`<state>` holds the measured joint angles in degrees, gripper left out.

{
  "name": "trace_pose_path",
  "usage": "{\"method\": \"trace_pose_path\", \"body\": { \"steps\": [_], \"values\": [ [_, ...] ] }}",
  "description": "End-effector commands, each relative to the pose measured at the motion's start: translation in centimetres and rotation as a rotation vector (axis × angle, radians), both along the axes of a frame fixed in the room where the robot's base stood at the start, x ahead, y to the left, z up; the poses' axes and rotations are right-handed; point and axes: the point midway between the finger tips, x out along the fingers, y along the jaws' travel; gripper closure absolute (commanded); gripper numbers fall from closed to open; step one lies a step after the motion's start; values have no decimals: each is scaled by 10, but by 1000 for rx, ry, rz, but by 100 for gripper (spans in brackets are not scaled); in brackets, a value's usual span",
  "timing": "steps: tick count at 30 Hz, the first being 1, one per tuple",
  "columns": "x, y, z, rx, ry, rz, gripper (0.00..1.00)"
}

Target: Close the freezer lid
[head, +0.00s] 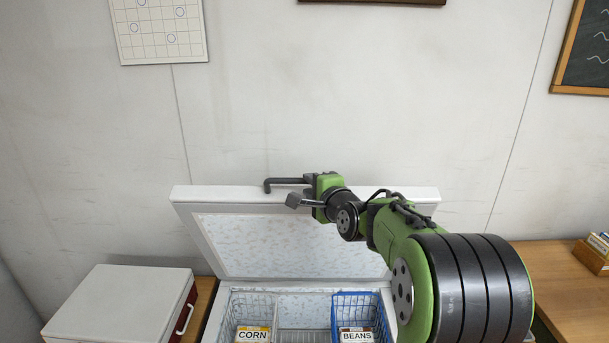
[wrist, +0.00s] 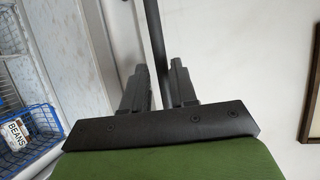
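The freezer (head: 212,322) stands against the wall with its white lid (head: 192,215) raised and tilted up, its speckled inner panel (head: 258,248) facing me. A dark bar handle (head: 288,181) runs along the lid's top edge; it also shows in the wrist view (wrist: 153,30). My gripper (head: 300,195) is at this handle, reaching in from the right. In the wrist view its two fingers (wrist: 160,92) stand apart on either side of the bar, with a gap showing on the left. Contact with the handle cannot be made out. My arm hides the lid's right part.
Wire baskets inside the freezer hold boxes marked CORN (head: 252,335) and BEANS (head: 356,335). A white-topped chest (head: 125,300) with a handle stands at the left. A wooden counter (head: 565,285) with a small crate (head: 595,256) is at the right. The wall is close behind the lid.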

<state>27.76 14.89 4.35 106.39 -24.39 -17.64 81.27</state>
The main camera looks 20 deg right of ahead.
Motion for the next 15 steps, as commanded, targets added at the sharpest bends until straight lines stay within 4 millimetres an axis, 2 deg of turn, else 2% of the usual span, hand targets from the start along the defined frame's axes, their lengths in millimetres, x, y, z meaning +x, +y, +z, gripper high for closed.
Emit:
{"method": "trace_pose_path", "body": {
  "steps": [3, 6, 15],
  "values": [
    [24, 1, -1, 0, 0, 2, 73],
    [35, 1, -3, -1, -1, 1, 73],
    [39, 0, -6, -2, -1, 0, 73]
  ]
}}
